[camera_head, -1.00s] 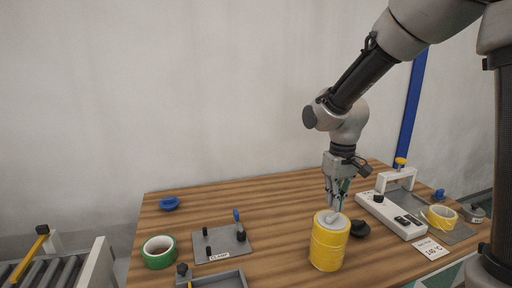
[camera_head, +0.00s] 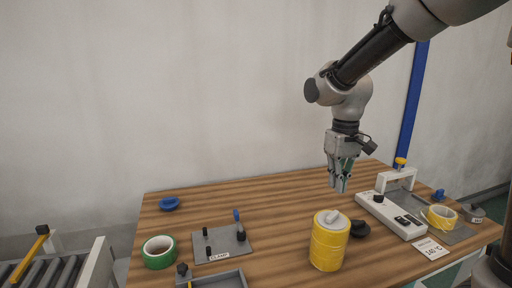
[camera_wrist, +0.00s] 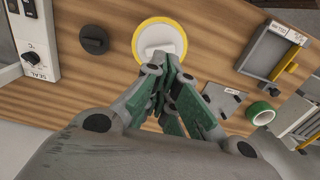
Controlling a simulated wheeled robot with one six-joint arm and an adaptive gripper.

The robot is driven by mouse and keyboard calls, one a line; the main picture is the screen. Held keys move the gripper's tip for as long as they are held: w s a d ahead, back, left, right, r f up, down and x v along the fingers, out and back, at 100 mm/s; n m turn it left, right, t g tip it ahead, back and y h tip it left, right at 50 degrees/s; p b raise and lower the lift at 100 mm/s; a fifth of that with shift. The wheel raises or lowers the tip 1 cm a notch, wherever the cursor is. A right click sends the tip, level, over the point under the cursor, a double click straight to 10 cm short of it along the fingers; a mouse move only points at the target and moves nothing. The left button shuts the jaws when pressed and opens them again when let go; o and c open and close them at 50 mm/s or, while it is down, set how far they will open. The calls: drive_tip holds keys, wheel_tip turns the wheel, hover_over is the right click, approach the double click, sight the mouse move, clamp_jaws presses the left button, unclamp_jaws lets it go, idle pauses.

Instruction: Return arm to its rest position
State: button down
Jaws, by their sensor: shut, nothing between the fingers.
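My gripper (camera_head: 340,186) is shut and empty. In the head view it hangs pointing down, above and behind a yellow cylinder (camera_head: 328,247) with a pale top and a small grey handle. The gripper is apart from the cylinder. In the wrist view the green-padded fingers (camera_wrist: 176,76) come together just below the cylinder's round top (camera_wrist: 160,40) in the picture. My arm reaches in from the upper right of the head view.
A black knob-like piece (camera_head: 359,229) lies beside the cylinder. A white sealing device (camera_head: 391,215) and a yellow tape roll (camera_head: 442,217) are at right. A clamp plate (camera_head: 222,243), green tape roll (camera_head: 159,252) and blue ring (camera_head: 169,203) are at left. The wooden table's (camera_head: 280,215) middle is clear.

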drive_tip(key=s+d+r+m+t, duration=0.1)
drive_tip(key=s+d+r+t, duration=0.1)
drive_tip(key=s+d, duration=0.5)
drive_tip(key=s+d+r+m+t, duration=0.2)
drive_tip(key=s+d+r, duration=0.2)
drive_tip(key=s+d, duration=0.4)
drive_tip(key=s, duration=0.4)
drive_tip(key=shift+r+m, duration=0.3)
drive_tip(key=shift+r, duration=0.05)
